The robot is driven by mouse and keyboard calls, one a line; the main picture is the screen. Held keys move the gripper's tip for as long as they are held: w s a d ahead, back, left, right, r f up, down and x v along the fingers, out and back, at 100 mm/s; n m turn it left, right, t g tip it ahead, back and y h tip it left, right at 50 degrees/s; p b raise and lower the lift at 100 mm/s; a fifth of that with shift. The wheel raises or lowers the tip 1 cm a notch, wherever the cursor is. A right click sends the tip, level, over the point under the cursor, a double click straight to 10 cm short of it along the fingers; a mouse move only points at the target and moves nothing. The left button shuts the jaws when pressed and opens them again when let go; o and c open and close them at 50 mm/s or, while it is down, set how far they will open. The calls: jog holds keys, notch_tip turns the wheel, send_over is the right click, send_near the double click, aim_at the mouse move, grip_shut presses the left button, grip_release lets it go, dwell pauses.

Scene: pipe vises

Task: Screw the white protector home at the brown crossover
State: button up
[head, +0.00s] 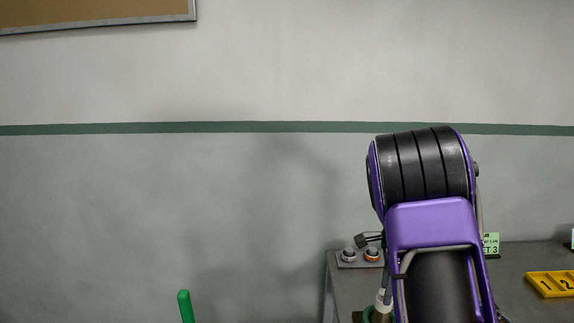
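Just left of my purple and black arm, a small white piece (382,297) stands above a brownish part (381,315) at the bottom edge. It may be the white protector at the brown crossover, but it is too small and too cut off to be sure.
A grey bench (520,262) runs along the right. A green post (186,307) rises at lower left.

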jog(key=n+b, duration=0.1)
jog(key=n, duration=0.9)
grip_shut()
jog(key=shift+a, duration=0.1)
dwell(1.6)
